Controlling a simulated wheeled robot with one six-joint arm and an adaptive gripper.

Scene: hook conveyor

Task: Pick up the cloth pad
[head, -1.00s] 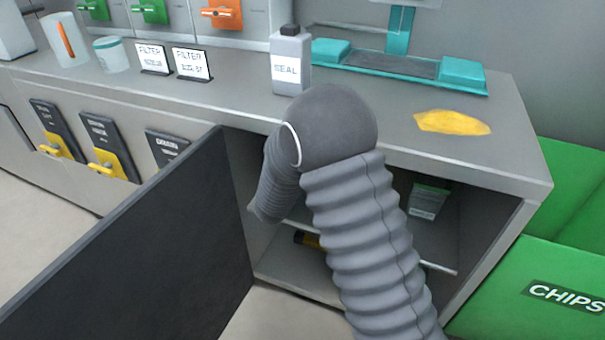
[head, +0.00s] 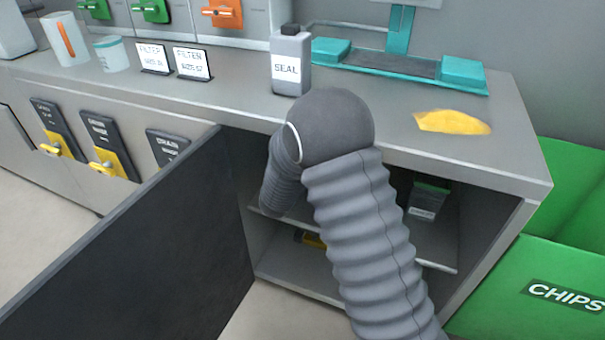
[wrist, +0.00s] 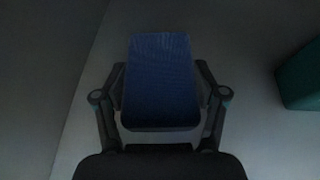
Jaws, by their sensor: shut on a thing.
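In the wrist view, my gripper (wrist: 160,88) is shut on a blue pad (wrist: 161,70) with a woven-looking face and a dark edge. One finger is at each side of the pad. The wrist view is dark, and I cannot tell whether the pad touches a surface beneath it. In the head view, my arm reaches into the open cabinet under the counter; the gripper and the blue pad are hidden there.
The cabinet door (head: 135,255) stands open at left. A shelf (head: 437,264) holds a green-topped container (head: 428,198), and a yellow-and-black object (head: 309,239) lies below. A SEAL bottle (head: 291,62) and yellow cloth (head: 452,122) are on the counter. A green CHIPS bin (head: 545,270) stands at right.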

